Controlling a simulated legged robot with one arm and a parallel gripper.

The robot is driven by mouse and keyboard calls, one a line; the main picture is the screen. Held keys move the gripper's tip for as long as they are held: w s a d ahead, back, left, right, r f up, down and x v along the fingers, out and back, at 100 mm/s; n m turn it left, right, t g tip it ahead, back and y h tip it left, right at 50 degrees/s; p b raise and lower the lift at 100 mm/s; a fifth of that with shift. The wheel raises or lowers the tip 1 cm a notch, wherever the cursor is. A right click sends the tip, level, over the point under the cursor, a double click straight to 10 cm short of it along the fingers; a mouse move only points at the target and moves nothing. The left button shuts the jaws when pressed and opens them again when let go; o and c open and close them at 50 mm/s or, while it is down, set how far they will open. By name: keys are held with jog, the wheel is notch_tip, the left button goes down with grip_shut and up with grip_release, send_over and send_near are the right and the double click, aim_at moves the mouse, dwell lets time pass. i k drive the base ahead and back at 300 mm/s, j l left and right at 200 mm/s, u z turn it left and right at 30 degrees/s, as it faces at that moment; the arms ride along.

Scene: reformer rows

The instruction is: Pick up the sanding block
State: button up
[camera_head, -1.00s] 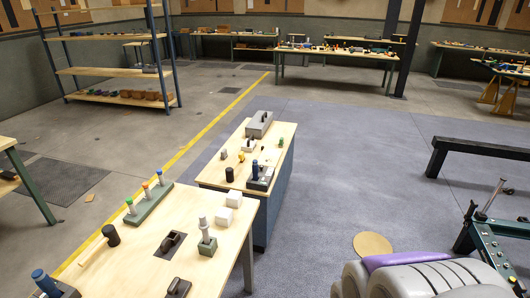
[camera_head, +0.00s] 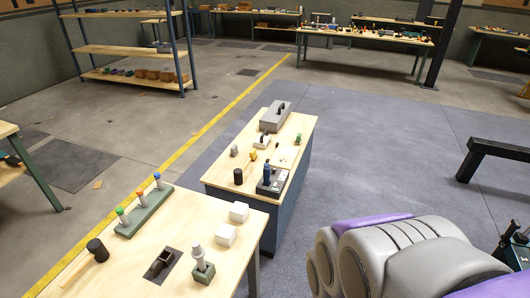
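I cannot tell for certain which object is the sanding block. On the near wooden bench (camera_head: 215,270), a dark piece with a raised handle (camera_head: 160,262) sits on a dark square. On the farther bench (camera_head: 300,130) stand a small grey-green block (camera_head: 234,151) and a pale block with a dark top (camera_head: 262,142). A long grey box with a dark handle (camera_head: 275,117) stands at that bench's far end. My gripper is not in view. Grey and purple rounded parts of my arm fill the lower right, right of both benches.
The near bench also holds a mallet (camera_head: 97,250), a green rack with several coloured-top tools (camera_head: 145,212), two white cubes (camera_head: 239,212) and a green-based post (camera_head: 203,270). A black low frame (camera_head: 490,155) stands right. Blue-grey floor is open beyond my arm.

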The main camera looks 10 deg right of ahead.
aim_at(253, 154)
jog(key=i+u, duration=0.1)
jog(key=u, duration=0.4)
jog(key=i+l+u, duration=0.35)
jog(key=l, duration=0.25)
jog(key=i+l+u, duration=0.15)
jog(key=l, duration=0.2)
jog(key=i+l+u, duration=0.15)
jog(key=l, duration=0.2)
jog(key=i+l+u, duration=0.15)
jog(key=l, duration=0.2)
jog(key=i+l, duration=0.1)
jog(key=l, duration=0.3)
jog(key=i+l, duration=0.15)
jog(key=l, duration=0.2)
jog(key=i+l, duration=0.1)
jog(key=l, duration=0.3)
jog(key=i+l, duration=0.15)
jog(key=l, duration=0.25)
jog(key=i+l+u, duration=0.1)
jog(key=l, duration=0.3)
jog(key=i+l, duration=0.1)
jog(key=l, duration=0.25)
